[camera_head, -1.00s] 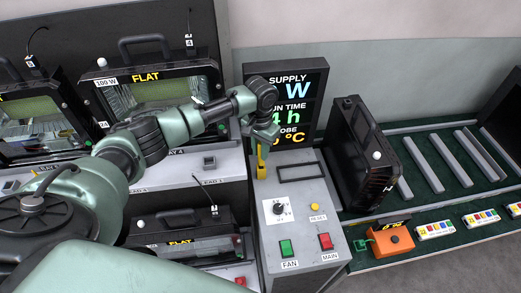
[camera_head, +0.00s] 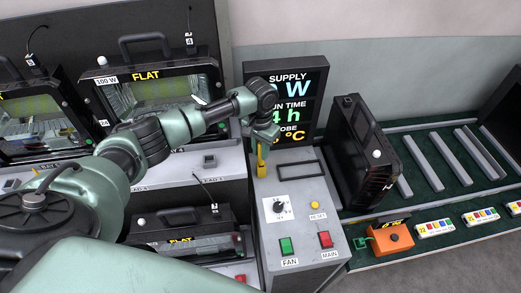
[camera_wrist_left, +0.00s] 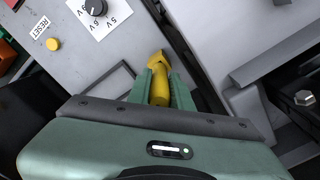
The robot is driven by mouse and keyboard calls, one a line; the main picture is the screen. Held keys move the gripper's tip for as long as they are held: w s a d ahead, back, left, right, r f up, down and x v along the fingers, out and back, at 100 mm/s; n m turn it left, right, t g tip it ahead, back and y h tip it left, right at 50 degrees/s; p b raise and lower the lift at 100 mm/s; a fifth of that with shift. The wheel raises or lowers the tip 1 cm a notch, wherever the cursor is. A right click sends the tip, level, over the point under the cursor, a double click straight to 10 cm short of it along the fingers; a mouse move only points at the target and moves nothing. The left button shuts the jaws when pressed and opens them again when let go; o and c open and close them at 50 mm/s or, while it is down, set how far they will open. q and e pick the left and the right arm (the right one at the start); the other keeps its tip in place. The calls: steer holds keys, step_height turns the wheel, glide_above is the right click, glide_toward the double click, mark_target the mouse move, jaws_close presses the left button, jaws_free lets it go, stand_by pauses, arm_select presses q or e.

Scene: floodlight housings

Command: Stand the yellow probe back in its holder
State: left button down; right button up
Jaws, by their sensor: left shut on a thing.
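The yellow probe (camera_head: 261,164) is in the jaws of my left gripper (camera_head: 263,141), at the back left of the grey control console's top (camera_head: 320,212). In the left wrist view the green fingers (camera_wrist_left: 158,84) are shut around the yellow probe (camera_wrist_left: 160,88), and its angled tip sticks out beyond them. I cannot tell whether its lower end touches the console. A dark rectangular frame (camera_head: 279,171) lies on the console right of the probe; I cannot tell whether it is the holder. My right gripper is not in view.
A display (camera_head: 318,100) stands behind the console. The console carries a dial (camera_head: 279,207), a green FAN button (camera_head: 286,246) and a red MAIN button (camera_head: 325,240). Floodlight housings stand left, and one black housing (camera_head: 352,150) stands close on the right.

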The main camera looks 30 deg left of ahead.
arm_select(q)
steer(key=c, duration=1.2)
jaws_free()
steer(key=shift+f, duration=0.1)
